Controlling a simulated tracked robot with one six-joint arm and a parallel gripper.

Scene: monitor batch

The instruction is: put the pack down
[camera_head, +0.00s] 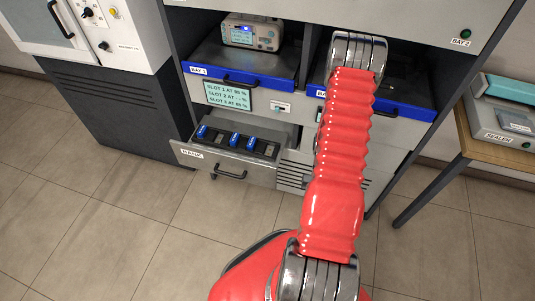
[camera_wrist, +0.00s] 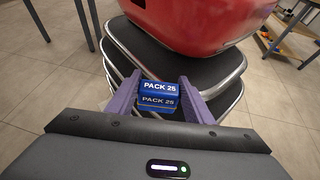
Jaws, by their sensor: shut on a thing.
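My gripper (camera_wrist: 160,78) shows in the wrist view, its two purple fingers shut on a blue pack (camera_wrist: 158,88) marked "PACK 25". The pack is seen over dark, chrome-edged layered plates beside a red body; I cannot tell whether it touches them. In the head view, my red arm stretches up the right of the middle, and neither my gripper nor the held pack can be made out. The open drawer labelled BANK (camera_head: 228,165) has blue items standing in its slots. The display (camera_head: 228,96) above it lists slots 1, 2 and 3 with percentages.
Blue-edged bay BAY 1 (camera_head: 240,82) holds a grey monitor (camera_head: 251,33). My arm partly hides the bay to its right. A sealer (camera_head: 508,118) stands on a wooden table at right. A dark cabinet (camera_head: 125,108) stands at left. Tiled floor in front is clear.

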